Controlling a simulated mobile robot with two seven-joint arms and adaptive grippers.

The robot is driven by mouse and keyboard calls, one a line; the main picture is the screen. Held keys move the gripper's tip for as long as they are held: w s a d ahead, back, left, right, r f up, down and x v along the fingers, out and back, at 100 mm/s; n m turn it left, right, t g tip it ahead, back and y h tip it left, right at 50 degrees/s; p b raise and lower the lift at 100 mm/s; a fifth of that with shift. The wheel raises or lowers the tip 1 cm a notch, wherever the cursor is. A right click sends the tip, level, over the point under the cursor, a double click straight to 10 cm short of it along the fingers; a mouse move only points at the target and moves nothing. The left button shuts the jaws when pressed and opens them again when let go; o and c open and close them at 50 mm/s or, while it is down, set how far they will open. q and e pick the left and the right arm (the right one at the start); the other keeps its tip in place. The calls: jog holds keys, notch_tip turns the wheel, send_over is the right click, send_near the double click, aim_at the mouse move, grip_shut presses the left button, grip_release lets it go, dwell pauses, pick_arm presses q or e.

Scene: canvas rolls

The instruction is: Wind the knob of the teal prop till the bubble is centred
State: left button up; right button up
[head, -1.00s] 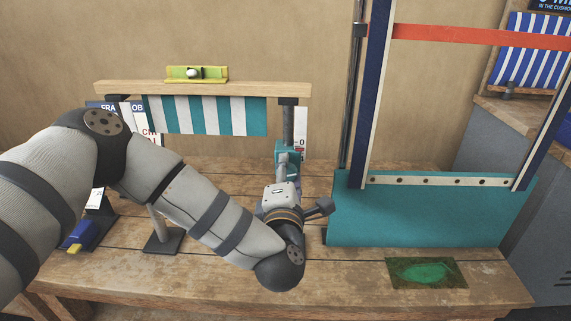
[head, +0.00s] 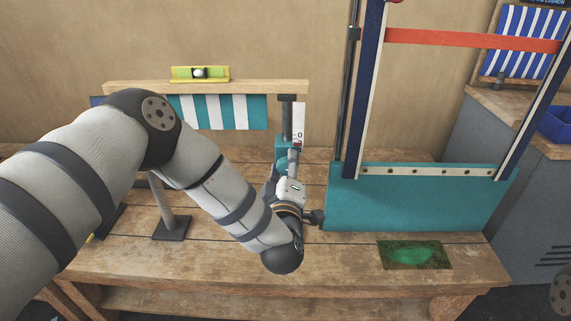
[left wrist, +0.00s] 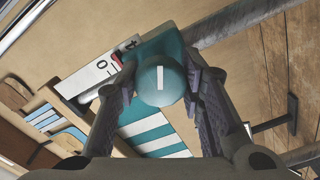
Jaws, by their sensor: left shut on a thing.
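The teal prop (head: 286,151) stands under the right end of a wooden beam (head: 130,87), with a white scale (head: 299,125) beside its post. The scale also shows in the left wrist view (left wrist: 98,72). My left gripper (head: 283,172) is at the prop. In the left wrist view its fingers (left wrist: 161,80) close from both sides on the round teal knob (left wrist: 161,84), which has a white mark, upright in that picture. A yellow spirit level (head: 220,74) lies on the beam. Its pale bubble (head: 199,73) looks near the middle; exact centring is too small to judge.
A striped teal cloth (head: 235,112) hangs below the beam. A post on a dark foot (head: 172,228) stands left. A tall frame with a teal base (head: 410,203) stands close right of my gripper. A green patch (head: 415,254) lies on the bench (head: 210,268).

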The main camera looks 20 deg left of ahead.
pick_arm(q)
jog(key=shift+r+m, duration=0.2)
jog(key=shift+m, duration=0.1)
jog(key=o, duration=1.2)
jog(key=shift+w+f, duration=0.1)
jog(key=v, duration=1.2)
